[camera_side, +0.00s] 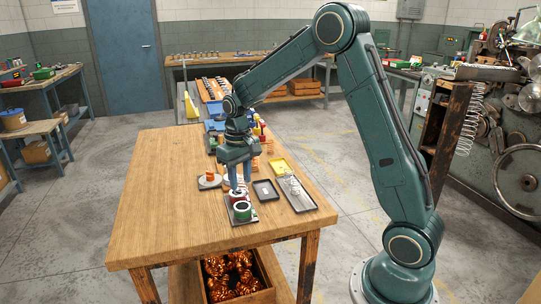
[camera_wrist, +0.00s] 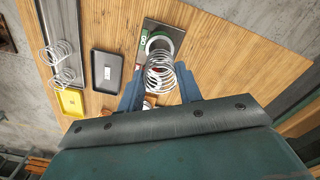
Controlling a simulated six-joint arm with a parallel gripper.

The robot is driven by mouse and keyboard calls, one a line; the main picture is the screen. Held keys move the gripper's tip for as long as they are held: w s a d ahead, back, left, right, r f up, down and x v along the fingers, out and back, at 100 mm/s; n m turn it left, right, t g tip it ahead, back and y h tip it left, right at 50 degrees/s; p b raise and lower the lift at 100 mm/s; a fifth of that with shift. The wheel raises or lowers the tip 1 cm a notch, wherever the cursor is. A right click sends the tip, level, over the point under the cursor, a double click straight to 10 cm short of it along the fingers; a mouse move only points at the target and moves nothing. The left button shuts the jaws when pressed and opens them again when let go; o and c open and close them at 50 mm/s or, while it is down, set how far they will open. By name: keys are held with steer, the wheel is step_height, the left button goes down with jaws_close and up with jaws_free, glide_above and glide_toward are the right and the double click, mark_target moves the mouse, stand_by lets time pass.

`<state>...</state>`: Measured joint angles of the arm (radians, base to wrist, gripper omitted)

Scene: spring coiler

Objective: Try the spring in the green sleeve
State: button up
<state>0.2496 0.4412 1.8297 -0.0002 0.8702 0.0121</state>
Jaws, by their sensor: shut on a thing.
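My gripper (camera_side: 238,187) points down over the near part of the wooden table. In the wrist view my gripper (camera_wrist: 161,72) is shut on a pale coil spring (camera_wrist: 159,76) between its fingers. The green sleeve (camera_side: 243,211) stands upright on a dark plate near the table's front. In the wrist view the green sleeve (camera_wrist: 164,45) shows as a ring just beyond the spring, partly covered by it. I cannot tell whether the spring's far end is inside the sleeve or above it. A red sleeve (camera_side: 238,195) stands just behind the green one, partly hidden by my fingers.
A long tray (camera_side: 300,203) with loose springs lies to the right. A small dark tray (camera_side: 265,190) and a yellow tray (camera_side: 280,166) lie beside it. Several coloured items crowd the table behind my gripper. The table's left front is clear.

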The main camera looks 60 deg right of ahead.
mark_target(241, 188)
steer(key=shift+f, duration=1.75)
steer(key=shift+f, duration=0.45)
stand_by(0.8)
steer(key=shift+r, duration=0.1)
stand_by(0.8)
steer(key=shift+r, duration=2.4)
steer(key=shift+f, duration=0.2)
steer(key=shift+f, duration=1.85)
